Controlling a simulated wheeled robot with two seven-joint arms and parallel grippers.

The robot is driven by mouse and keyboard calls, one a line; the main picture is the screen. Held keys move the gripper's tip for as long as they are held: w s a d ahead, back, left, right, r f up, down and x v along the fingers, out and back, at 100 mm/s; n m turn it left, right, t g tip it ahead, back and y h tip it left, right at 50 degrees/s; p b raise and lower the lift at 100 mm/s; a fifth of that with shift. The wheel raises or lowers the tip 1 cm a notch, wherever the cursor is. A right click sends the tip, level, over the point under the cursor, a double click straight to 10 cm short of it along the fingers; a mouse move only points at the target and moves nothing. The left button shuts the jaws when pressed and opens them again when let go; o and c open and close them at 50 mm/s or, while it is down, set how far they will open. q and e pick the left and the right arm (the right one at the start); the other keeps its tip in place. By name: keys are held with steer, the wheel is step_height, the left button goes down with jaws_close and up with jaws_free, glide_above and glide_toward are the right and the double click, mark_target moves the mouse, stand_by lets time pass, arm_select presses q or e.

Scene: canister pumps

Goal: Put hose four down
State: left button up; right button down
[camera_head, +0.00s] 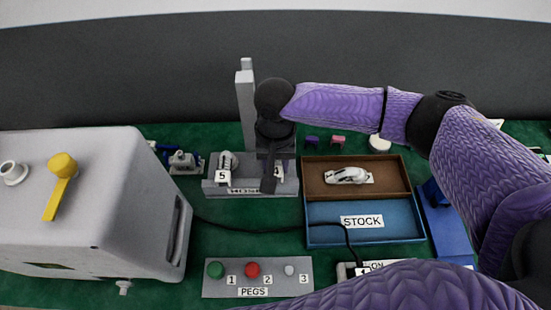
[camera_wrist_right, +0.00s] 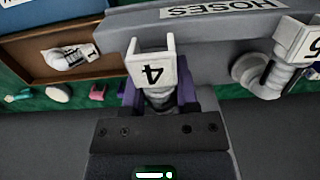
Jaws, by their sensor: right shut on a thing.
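Hose four (camera_wrist_right: 158,97), a pale ribbed piece with a white tag marked 4, sits between the dark purple fingers of my right gripper (camera_wrist_right: 157,92) in the wrist view. The right gripper (camera_head: 270,176) is shut on it, over the right part of the grey HOSES rack (camera_head: 222,190) in the head view. The gripper hides most of the hose there. The hose overlaps the edge of the rack (camera_wrist_right: 215,30) in the wrist view; I cannot tell whether it touches it. Hose five (camera_head: 226,162) stands at the rack's left end. My left gripper is not in view.
Right of the rack are a brown tray (camera_head: 315,178) with a white part (camera_head: 348,176) and a blue STOCK tray (camera_head: 320,239). A PEGS board (camera_head: 212,290) lies in front. A large grey machine (camera_head: 90,200) stands left. A grey post (camera_head: 245,105) rises behind the rack.

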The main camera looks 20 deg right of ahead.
steer(key=shift+c, duration=1.8)
jaws_free()
steer(key=shift+f, duration=0.1)
steer(key=shift+r, duration=0.4)
step_height(320, 180, up, 12)
steer(key=p, duration=0.3)
steer(key=shift+w+r+p, duration=0.25)
steer(key=shift+w+p, duration=0.1)
steer(key=shift+p, duration=0.05)
steer(key=shift+d, duration=0.1)
